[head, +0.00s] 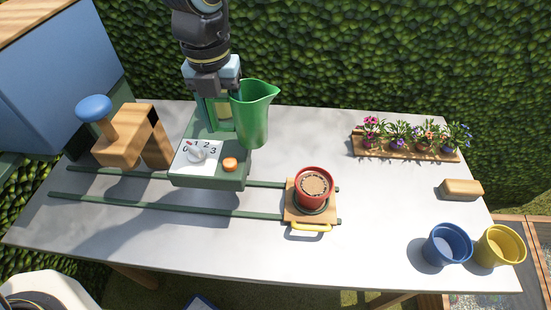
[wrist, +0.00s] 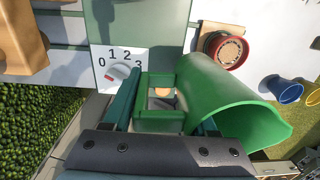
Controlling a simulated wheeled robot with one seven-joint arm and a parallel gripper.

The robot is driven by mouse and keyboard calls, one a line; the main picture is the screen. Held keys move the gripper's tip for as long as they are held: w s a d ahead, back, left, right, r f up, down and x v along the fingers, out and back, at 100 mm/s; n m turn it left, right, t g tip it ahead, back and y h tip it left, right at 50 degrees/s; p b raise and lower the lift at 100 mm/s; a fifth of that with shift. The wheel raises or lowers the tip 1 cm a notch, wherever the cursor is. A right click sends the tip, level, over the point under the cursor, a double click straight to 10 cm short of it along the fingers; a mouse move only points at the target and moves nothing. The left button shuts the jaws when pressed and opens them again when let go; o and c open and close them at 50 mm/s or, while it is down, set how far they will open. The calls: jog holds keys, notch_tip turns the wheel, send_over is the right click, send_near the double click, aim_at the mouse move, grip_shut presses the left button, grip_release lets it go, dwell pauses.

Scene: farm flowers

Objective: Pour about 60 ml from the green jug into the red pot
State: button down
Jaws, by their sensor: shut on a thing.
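The green jug (head: 258,118) is upright, with its spout toward the right, at the right side of the green dispenser block. My gripper (head: 217,95) is shut on the green jug at its handle side. The jug (wrist: 232,100) and its square handle (wrist: 160,128) also show in the wrist view, with the fingers on either side of the handle. The red pot (head: 301,190), filled with brown soil, stands on a wooden sled (head: 296,214), to the right of and nearer than the jug. The pot (wrist: 210,42) also shows in the wrist view. The jug's contents are not visible.
The green dispenser block (head: 208,176) has a numbered dial (head: 196,152) and an orange button (head: 230,164). Green rails (head: 170,205) run to the sled. A wooden stand (head: 122,147), flower tray (head: 405,152), wooden block (head: 461,189), blue pot (head: 430,252) and yellow pot (head: 488,257) stand around.

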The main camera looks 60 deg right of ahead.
jog(key=shift+w+a+r, duration=0.25)
jog(key=shift+w+a, duration=0.25)
jog(key=shift+w, duration=0.3)
jog(key=shift+w, duration=0.1)
